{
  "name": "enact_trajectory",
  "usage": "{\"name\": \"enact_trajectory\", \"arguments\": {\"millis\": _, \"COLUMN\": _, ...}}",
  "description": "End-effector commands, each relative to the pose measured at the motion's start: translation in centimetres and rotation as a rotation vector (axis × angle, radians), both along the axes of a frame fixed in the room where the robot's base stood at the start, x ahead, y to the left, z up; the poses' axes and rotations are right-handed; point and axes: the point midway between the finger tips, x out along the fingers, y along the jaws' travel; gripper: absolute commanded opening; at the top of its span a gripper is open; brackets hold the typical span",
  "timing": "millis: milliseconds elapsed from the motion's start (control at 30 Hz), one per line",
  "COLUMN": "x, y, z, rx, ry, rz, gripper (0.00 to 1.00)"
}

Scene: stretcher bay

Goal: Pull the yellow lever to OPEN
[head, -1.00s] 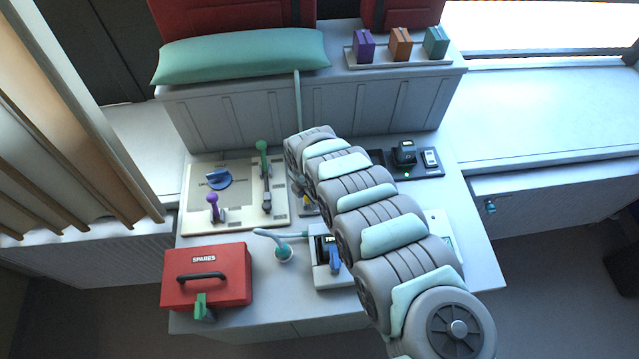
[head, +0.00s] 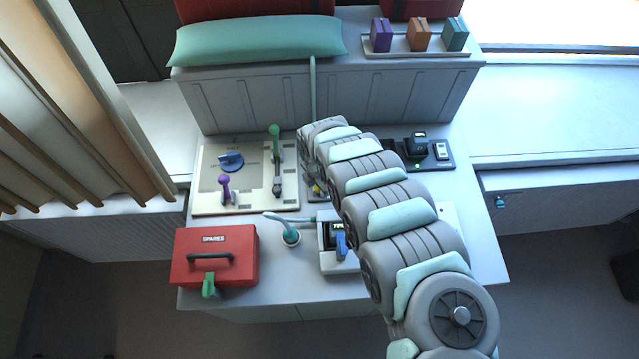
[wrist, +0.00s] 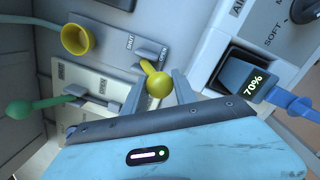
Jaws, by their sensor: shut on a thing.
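The yellow lever shows in the wrist view as a short stalk with a round yellow knob (wrist: 159,84). My gripper (wrist: 156,88) is shut on this knob, with a finger on either side. The lever's plate carries the words SHUT and OPEN beside its slot. The lever's exact place between the two marks is hard to tell. In the head view my arm covers most of the lever and my gripper; only a small yellow bit shows beside the arm.
A green lever (wrist: 18,112) stands left in the wrist view. A yellow cup-shaped part (wrist: 77,39) is above it. In the head view a red SPARES box (head: 215,256) and a purple lever (head: 226,189) stand left.

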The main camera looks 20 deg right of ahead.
Motion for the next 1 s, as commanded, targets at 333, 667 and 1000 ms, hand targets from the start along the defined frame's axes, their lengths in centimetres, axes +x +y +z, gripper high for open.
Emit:
{"name": "enact_trajectory", "arguments": {"millis": 333, "x": -0.7, "y": 0.18, "z": -0.57, "rx": 0.004, "ry": 0.017, "rz": -0.001, "gripper": 0.0}}
{"name": "enact_trajectory", "arguments": {"millis": 667, "x": -0.59, "y": 0.15, "z": -0.51, "rx": 0.003, "ry": 0.014, "rz": -0.001, "gripper": 0.46}}
{"name": "enact_trajectory", "arguments": {"millis": 1000, "x": -0.26, "y": 0.06, "z": -0.18, "rx": 0.001, "ry": 0.006, "rz": 0.0, "gripper": 0.54}}
